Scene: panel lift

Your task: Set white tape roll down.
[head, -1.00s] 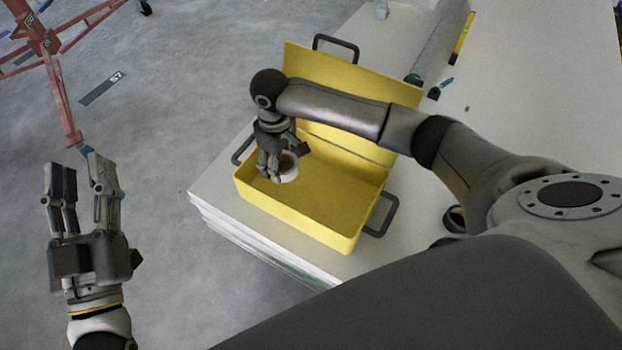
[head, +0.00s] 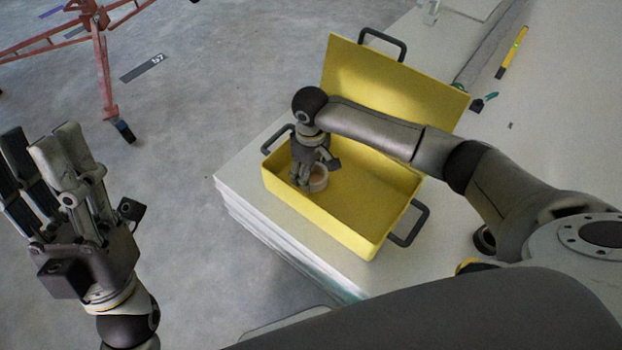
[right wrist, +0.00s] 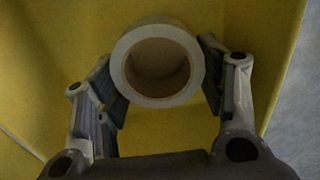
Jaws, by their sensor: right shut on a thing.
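The white tape roll (head: 319,178) is inside the yellow toolbox (head: 345,222), near its left end. My right gripper (head: 307,183) reaches down into the toolbox and is shut on the roll. In the right wrist view the tape roll (right wrist: 158,102) shows its round face and brown core, with fingers on both sides of it. I cannot tell whether the roll touches the toolbox floor. My left gripper (head: 48,145) is open and empty at the left, over the floor and away from the toolbox.
The toolbox lid stands open at the back, with a dark handle (head: 383,43) on top. The toolbox sits on a stack of pale panels (head: 240,190). A yellow level (head: 513,52) lies farther right. A red stand (head: 102,70) is on the floor at upper left.

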